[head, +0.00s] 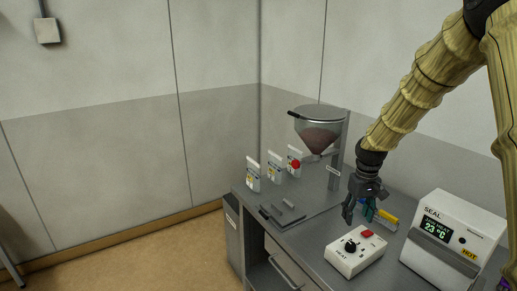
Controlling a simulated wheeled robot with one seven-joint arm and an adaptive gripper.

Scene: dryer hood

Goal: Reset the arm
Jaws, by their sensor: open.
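My gripper (359,203) hangs at the end of my yellowish arm in the head view, pointing down over the grey counter. It is open, with nothing visible between its fingers. Below it and slightly left is a white control box (343,262) with a black knob and a red button. A small green, blue and yellow item (389,219) lies just behind the fingers and is partly hidden by them. Whether the gripper touches anything cannot be told from this view.
A hopper (318,130) with dark contents stands on a post behind the gripper. White packets (253,176) stand along the back left of the counter, near a flat dark device (283,213). A white SEAL heater (460,235) stands at right. Floor (130,262) at left is clear.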

